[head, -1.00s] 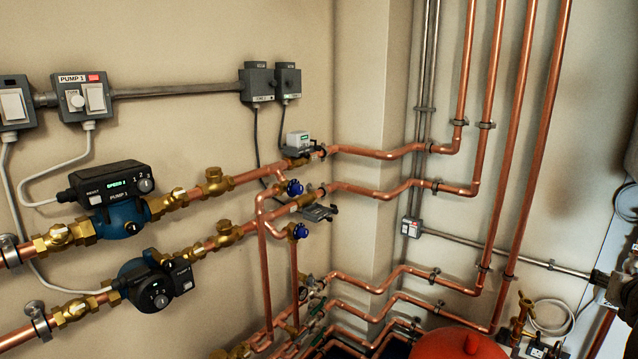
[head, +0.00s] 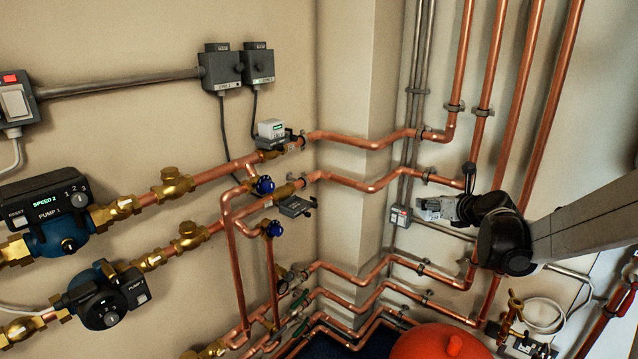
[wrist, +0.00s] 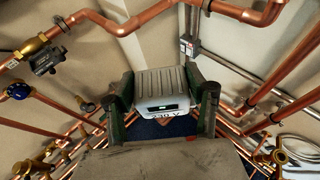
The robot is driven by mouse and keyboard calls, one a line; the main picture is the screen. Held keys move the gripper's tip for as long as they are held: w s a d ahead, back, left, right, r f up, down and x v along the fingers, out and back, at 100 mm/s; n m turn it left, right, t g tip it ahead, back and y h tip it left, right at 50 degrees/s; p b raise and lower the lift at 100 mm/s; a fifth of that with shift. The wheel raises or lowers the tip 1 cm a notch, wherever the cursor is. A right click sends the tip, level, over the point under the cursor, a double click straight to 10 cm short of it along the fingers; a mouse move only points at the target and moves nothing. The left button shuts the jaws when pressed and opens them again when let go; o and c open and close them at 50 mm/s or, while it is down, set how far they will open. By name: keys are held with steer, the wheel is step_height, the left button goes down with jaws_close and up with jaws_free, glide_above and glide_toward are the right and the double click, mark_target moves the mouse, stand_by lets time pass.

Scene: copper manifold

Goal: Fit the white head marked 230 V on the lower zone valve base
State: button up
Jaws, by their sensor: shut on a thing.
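My gripper (wrist: 162,103) is shut on a white head (wrist: 161,86) with a ribbed top.
The upper zone valve carries a white head (head: 271,129). Blue-handled valves (head: 264,185) sit left of the lower base. Copper pipes (head: 365,184) run along the corner between base and gripper. A red vessel (head: 440,342) stands below. A small switch box (head: 399,216) is left of the gripper.

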steer(key=w+a+n+g+y+p, duration=0.1)
steer(key=w+a+n+y, duration=0.15)
steer(key=a, duration=0.55)
steer(key=w+a+n+g+y+p, duration=0.1)
steer(key=w+a+n+y, duration=0.2)
steer(key=a, duration=0.6)
steer(key=n+g+y+p, duration=0.1)
steer(key=n+g+y, duration=0.2)
glide_toward(286, 192)
steer(key=shift+w+a+r+p, duration=0.2)
steer(key=shift+w+a, duration=0.3)
steer(key=shift+a, duration=0.25)
steer(key=shift+w+a+r+p, duration=0.1)
steer(key=shift+w+a+p, duration=0.05)
steer(key=shift+w+a, duration=0.5)
steer(key=shift+w+a+r+p, duration=0.15)
steer(key=shift+w+a, duration=0.25)
steer(key=shift+a, duration=0.4)
steer(key=shift+a+f, duration=0.1)
steer(key=shift+f, duration=0.15)
steer(key=shift+w+f+b, duration=0.1)
steer(key=shift+f+b, duration=0.65)
steer(key=shift+f, duration=0.55)
steer(key=o, duration=1.7)
steer(key=shift+c, duration=0.2)
